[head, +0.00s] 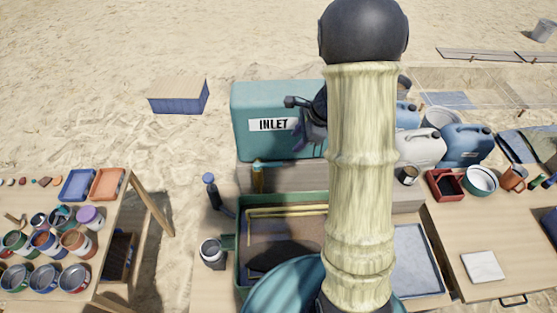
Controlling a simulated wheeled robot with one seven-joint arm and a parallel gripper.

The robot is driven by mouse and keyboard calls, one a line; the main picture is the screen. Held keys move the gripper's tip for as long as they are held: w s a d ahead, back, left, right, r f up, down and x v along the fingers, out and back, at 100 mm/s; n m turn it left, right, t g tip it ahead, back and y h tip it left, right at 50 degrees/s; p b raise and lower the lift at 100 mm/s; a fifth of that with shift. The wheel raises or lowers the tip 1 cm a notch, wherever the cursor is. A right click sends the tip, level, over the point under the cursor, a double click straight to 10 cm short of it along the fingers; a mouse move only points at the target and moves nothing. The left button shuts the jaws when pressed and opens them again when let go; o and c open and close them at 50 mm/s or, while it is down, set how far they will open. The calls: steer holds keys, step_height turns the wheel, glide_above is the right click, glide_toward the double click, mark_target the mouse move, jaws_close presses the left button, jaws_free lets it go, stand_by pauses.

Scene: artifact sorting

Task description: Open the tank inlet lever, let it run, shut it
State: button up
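A teal tank (262,97) with a white INLET label (273,124) stands behind the workbench, its right side hidden by my arm. A brass-coloured fitting (258,176) shows below the tank's front. A dark lever with a blue-black knob (210,179) leans at the left, beside the green-rimmed basin; I cannot tell whether it is the inlet lever. My gripper (297,104), dark and partly behind my pale arm, is in front of the tank, right of the label. Its fingers are too small and covered to tell whether they are open or hold anything.
A green-rimmed basin (241,264) lies below the tank, with a metal cup (211,251) to its left. Pots and trays crowd the left table (112,232). Jerrycans (467,145) and bowls stand on the right bench. Open sand lies behind.

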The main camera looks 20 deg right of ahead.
mark_target(279, 164)
steer(key=p+x, duration=0.1)
steer(key=x, duration=1.3)
steer(key=shift+p, duration=0.3)
steer(key=shift+a+f, duration=0.1)
steer(key=shift+f, duration=0.05)
steer(key=shift+c, duration=0.2)
jaws_close()
